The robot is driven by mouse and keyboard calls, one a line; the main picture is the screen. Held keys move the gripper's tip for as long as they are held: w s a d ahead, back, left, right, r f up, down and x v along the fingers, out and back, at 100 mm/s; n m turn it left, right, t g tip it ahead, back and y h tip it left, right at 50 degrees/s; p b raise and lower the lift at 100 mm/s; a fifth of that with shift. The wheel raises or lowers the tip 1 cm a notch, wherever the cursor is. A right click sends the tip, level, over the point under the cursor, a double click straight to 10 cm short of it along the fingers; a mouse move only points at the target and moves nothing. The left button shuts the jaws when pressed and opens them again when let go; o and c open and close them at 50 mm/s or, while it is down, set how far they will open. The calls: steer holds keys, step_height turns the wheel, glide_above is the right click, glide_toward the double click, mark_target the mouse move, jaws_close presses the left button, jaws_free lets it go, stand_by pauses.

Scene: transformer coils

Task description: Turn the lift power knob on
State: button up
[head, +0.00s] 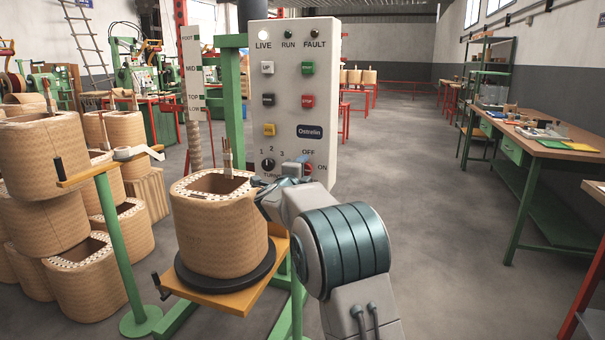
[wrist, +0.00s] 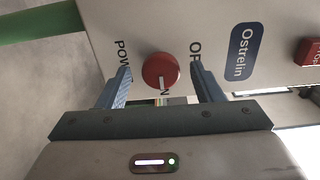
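The red power knob (wrist: 160,70) is on the pale control panel (head: 318,95), at its lower right in the head view, where my gripper partly covers it (head: 309,168). In the wrist view its white pointer line faces down, toward the partly hidden ON label; OFF is to its right and POWER to its left. My gripper (wrist: 160,80) is open, one blue finger on each side of the knob, with a visible gap to both. In the head view my gripper (head: 283,178) is close in front of the panel's lower part.
A black selector knob (head: 268,165) marked 1, 2, 3 is left of the red knob. A wound coil (head: 220,235) stands on a platform just left of my gripper. Stacked coils (head: 40,190) fill the left. A workbench (head: 540,145) stands right; the floor between is clear.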

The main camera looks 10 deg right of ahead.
steer(key=v, duration=1.3)
steer(key=shift+s+a+p, duration=0.2)
steer(key=shift+s+p, duration=0.1)
steer(key=shift+s, duration=0.05)
steer(key=s+a+r+n+g+y+p, duration=0.1)
steer(key=s+r+n+g+y+p, duration=0.1)
steer(key=s+r+n+y+p, duration=1)
steer(key=s+d+f+n+g+h+p, duration=0.1)
steer(key=s+d+n+g+p, duration=0.2)
steer(key=s, duration=0.6)
steer(key=s+d+f+n+g+h+p, duration=0.1)
steer(key=s+n+g+p, duration=0.3)
steer(key=s, duration=0.5)
steer(key=s+d+f+n+g+h+p, duration=0.1)
steer(key=s+d+n+g+p, duration=0.3)
steer(key=s, duration=0.4)
steer(key=shift+s+d+f+n+h+p, duration=0.3)
steer(key=shift+s+p, duration=0.1)
